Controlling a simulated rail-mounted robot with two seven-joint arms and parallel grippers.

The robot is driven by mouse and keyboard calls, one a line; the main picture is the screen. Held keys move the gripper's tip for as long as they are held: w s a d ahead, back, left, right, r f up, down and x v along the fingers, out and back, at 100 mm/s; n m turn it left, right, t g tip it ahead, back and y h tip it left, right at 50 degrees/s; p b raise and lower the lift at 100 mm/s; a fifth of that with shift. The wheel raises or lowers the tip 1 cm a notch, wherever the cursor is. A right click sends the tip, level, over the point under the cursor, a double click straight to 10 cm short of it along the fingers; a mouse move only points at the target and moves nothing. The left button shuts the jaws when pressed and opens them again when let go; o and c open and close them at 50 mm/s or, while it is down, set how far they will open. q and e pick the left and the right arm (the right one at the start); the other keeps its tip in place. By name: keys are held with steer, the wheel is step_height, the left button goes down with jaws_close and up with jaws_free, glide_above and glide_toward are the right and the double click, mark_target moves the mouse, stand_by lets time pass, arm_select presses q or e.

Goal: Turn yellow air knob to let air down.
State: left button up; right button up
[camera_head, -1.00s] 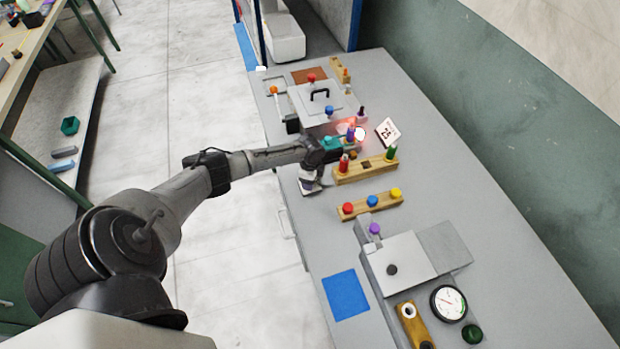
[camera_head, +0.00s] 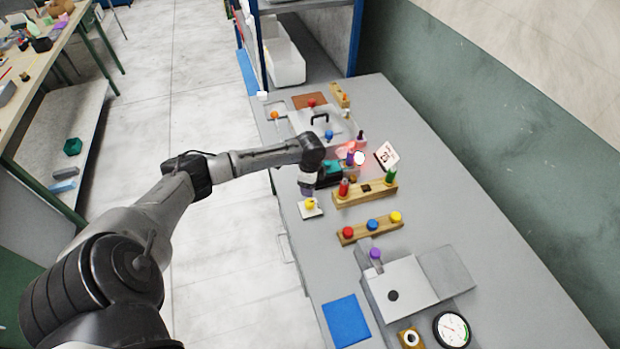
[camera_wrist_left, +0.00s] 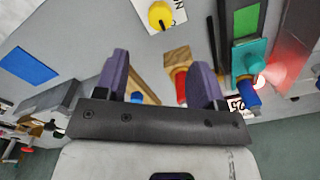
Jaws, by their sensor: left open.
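The yellow knob (camera_head: 310,203) sits on a small white plate (camera_head: 318,212) near the table's left edge. In the left wrist view, the yellow knob (camera_wrist_left: 160,15) is at the top, on the white plate with dark lettering (camera_wrist_left: 177,8). My left gripper (camera_head: 306,190) is just beyond the knob in the head view, its fingertips partly hidden by my wrist. In the left wrist view, the purple fingers of my left gripper (camera_wrist_left: 160,82) are apart, with nothing held between them, and the knob lies outside them. My right gripper is not in view.
A wooden block with red and green pegs (camera_head: 366,194) stands right of the gripper. Another block with red, blue and yellow knobs (camera_head: 371,228) is nearer. A blue mat (camera_head: 346,321) lies in front.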

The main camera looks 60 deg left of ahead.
arm_select(q)
step_height(320, 180, up, 2)
steer(key=shift+r, duration=0.2)
stand_by(0.8)
